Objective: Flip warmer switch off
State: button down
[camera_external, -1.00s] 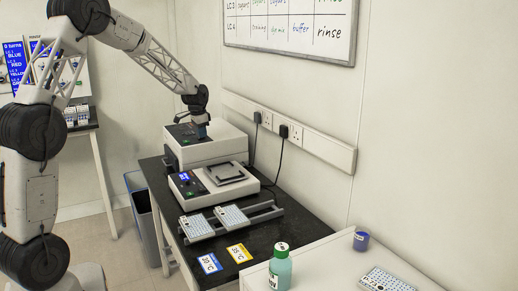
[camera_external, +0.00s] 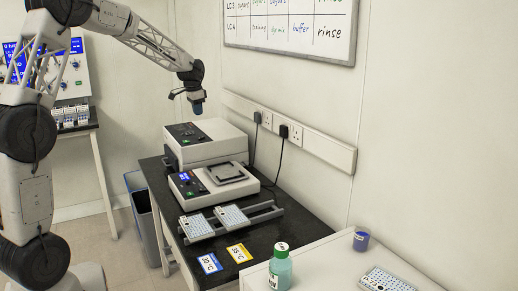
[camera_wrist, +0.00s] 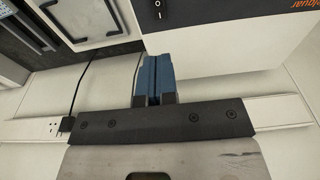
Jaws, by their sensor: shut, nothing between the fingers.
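A white box unit with a dark sloped panel (camera_external: 186,133) stands at the back of the black bench. In the wrist view, part of its dark panel shows a small switch marked with a line and a circle (camera_wrist: 157,9); which way it is tipped I cannot tell. In front of it is a second white unit with a lit display and a square plate holder (camera_external: 228,173), whose corner shows in the wrist view (camera_wrist: 95,18). I cannot tell for sure which is the warmer. My gripper (camera_external: 198,110) has blue fingertips (camera_wrist: 153,68), shut and empty, raised above the back unit without touching it.
A rack with white well plates (camera_external: 231,216) and blue and yellow temperature cards (camera_external: 239,253) lie toward the front of the bench. A green bottle (camera_external: 281,268) stands on the white table. Plugs and cables (camera_external: 283,131) run along the wall behind.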

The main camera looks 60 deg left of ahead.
jog(key=shift+s+r, duration=0.2)
jog(key=shift+r, duration=1.4)
jog(key=s+d+r, duration=0.2)
jog(key=s+d, duration=0.2)
jog(key=d, duration=0.6)
jog(key=s+d+r, duration=0.2)
jog(key=s+d, duration=0.2)
jog(key=d, duration=0.7)
jog(key=s+d+r, duration=0.2)
jog(key=s+d, duration=0.2)
jog(key=d, duration=0.6)
jog(key=s+d+f, duration=0.3)
jog(key=s+d, duration=0.6)
jog(key=s, duration=0.3)
jog(key=s+d+f+t, duration=0.1)
jog(key=s+d+f, duration=0.2)
jog(key=s+d, duration=0.6)
jog(key=s, duration=0.3)
jog(key=shift+s+d, duration=0.15)
jog(key=shift+s, duration=0.1)
